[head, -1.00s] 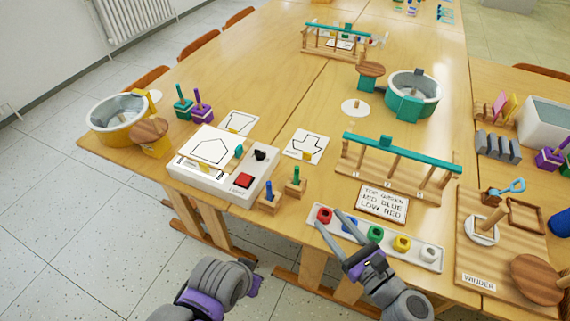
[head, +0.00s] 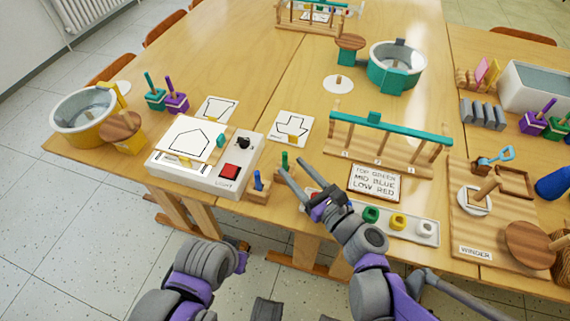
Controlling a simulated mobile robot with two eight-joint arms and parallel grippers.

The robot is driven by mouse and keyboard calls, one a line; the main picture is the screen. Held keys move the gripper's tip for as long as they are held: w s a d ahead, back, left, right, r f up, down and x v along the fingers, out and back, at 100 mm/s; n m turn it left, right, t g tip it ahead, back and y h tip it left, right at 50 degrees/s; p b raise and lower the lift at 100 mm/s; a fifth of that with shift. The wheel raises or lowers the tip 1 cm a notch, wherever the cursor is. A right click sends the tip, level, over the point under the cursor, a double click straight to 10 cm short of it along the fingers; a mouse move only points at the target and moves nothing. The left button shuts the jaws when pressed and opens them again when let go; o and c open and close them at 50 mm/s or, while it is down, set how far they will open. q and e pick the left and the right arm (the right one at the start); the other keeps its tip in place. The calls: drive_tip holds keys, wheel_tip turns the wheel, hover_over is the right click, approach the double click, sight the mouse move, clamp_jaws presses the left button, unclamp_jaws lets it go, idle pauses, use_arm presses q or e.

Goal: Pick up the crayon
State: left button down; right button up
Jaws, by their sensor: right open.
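A blue crayon (head: 258,179) stands upright in a small wooden block (head: 257,194) at the table's front edge, right of the light box. A green crayon (head: 284,160) stands upright just behind and to the right; its own block is largely hidden by my gripper. My right gripper (head: 293,169) is open, its two long grey fingers pointing up and left. In the picture its fingertips lie beside and just below the green crayon; I cannot tell whether they touch it. Only links of my left arm show at the bottom; its gripper is not visible.
The light box (head: 203,180) stands at left. A white tray (head: 400,233) with several coloured rings is partly hidden behind my right arm. A wooden rack (head: 385,155) with a teal bar and a sign (head: 374,183) stand to the right.

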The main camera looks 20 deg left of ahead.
sight(285, 160)
drive_tip(key=x, duration=0.4)
drive_tip(key=shift+w+a+f+b, duration=0.1)
drive_tip(key=shift+w+a+b, duration=0.1)
drive_tip(key=shift+b, duration=0.1)
drive_tip(key=shift+s, duration=0.1)
clamp_jaws()
idle(1.0)
